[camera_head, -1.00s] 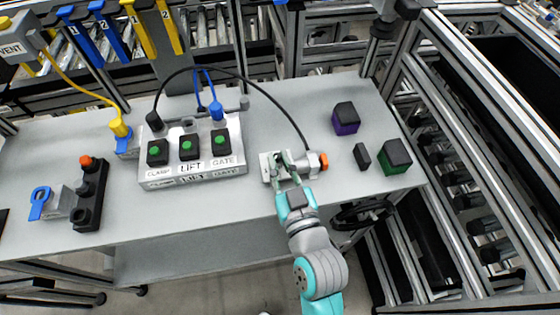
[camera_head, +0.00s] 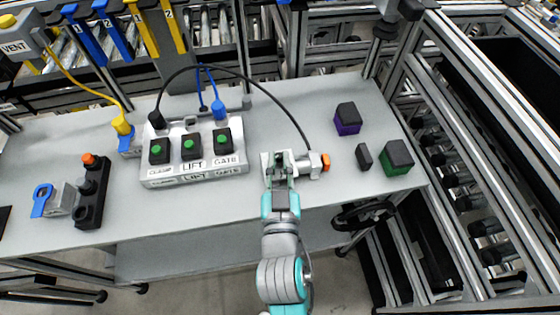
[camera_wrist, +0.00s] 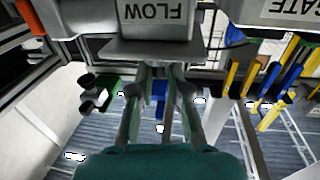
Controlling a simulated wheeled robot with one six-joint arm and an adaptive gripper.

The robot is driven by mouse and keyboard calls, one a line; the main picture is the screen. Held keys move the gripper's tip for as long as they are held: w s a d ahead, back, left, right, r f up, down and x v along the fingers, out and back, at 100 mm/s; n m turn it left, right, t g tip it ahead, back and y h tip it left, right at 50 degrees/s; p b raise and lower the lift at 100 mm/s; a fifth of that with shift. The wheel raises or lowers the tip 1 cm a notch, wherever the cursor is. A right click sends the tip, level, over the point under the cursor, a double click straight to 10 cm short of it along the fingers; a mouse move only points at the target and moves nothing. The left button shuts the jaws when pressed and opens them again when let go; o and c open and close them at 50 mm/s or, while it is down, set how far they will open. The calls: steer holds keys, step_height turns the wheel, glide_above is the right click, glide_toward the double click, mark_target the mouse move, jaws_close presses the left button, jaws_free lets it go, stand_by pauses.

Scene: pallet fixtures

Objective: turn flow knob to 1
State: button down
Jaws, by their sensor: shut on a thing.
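The flow unit (camera_head: 303,168) is a small silver-grey block on the table, right of the button box, with an orange end on its right side. Its FLOW label (camera_wrist: 155,12) shows upside down at the top of the wrist view. My gripper (camera_head: 280,160) is at the left part of this unit, with its fingers close together. In the wrist view my gripper (camera_wrist: 160,72) reaches up to a grey plate edge (camera_wrist: 150,50) below the label. The knob is hidden by the fingers and the plate, so its setting cannot be read.
The button box (camera_head: 195,172) with CLAMP, LIFT and GATE labels stands to the left. A black cable (camera_head: 290,110) arches from it to the flow unit. A purple-black cube (camera_head: 347,118), a small black block (camera_head: 363,157) and a green-black cube (camera_head: 397,158) lie to the right.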

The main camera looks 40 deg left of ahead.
mark_target(278, 173)
steer(key=shift+s+a+f+m+t+h, duration=0.15)
steer(key=shift+f+m+t+h, duration=0.2)
steer(key=shift+m+h, duration=0.2)
steer(key=shift+r+m+t+h, duration=0.25)
steer(key=shift+h, duration=0.1)
steer(key=c, duration=1.1)
jaws_free()
steer(key=shift+r, duration=0.1)
steer(key=shift+r, duration=0.1)
step_height(278, 173, up, 10)
steer(key=shift+f, duration=0.1)
